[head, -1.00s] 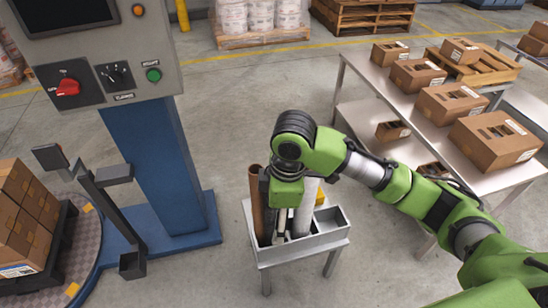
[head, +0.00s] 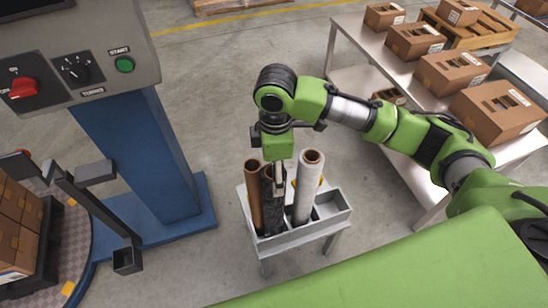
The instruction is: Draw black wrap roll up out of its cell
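The black wrap roll (head: 273,213) stands near upright in the grey holder (head: 300,240), between a brown tube (head: 254,195) on its left and a white roll (head: 306,190) on its right. Its upper part shows above the holder's rim and its lower end is hidden inside the cell. My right gripper (head: 273,178) points down at the top of the black roll and looks shut on it. One pale finger shows along the roll's right side; the other finger is mostly hidden. My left gripper is not in view.
A blue column with a control panel (head: 80,70) stands on the left, beside a turntable with stacked cartons (head: 18,225). A steel table (head: 360,60) with several open cartons is at the right. The holder's right front cell (head: 330,208) looks empty. Floor around the holder is clear.

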